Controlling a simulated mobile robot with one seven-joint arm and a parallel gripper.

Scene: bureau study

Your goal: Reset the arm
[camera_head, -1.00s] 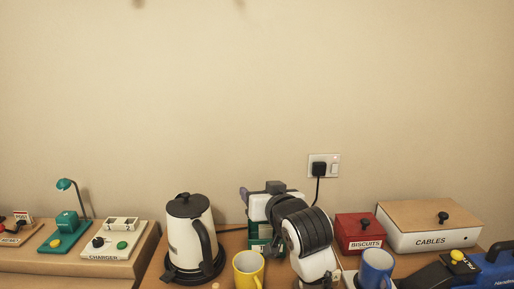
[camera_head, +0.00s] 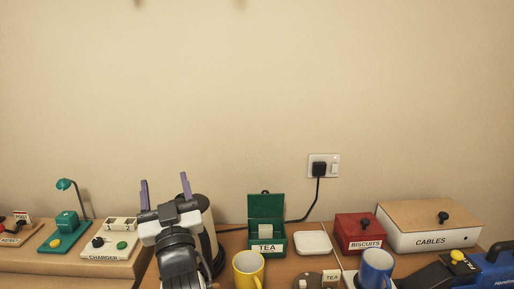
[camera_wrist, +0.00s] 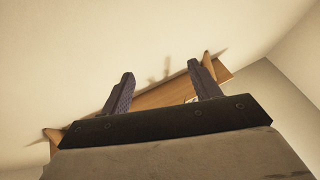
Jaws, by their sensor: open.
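My gripper (camera_head: 164,192) is raised in front of the kettle (camera_head: 208,238) in the head view, its two purple fingers pointing up and spread apart. Nothing is between them. My arm and gripper hide most of the kettle. In the wrist view my gripper (camera_wrist: 160,90) shows both dark fingers wide apart, with the plain wall and a wooden shelf-like board (camera_wrist: 160,98) beyond them.
An open green TEA box (camera_head: 267,246), a white lid-like piece (camera_head: 313,242), a yellow mug (camera_head: 247,265), a blue mug (camera_head: 376,265), a red BISCUITS box (camera_head: 359,228) and a CABLES box (camera_head: 432,238) crowd the surface. A CHARGER board (camera_head: 112,251) stands at left.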

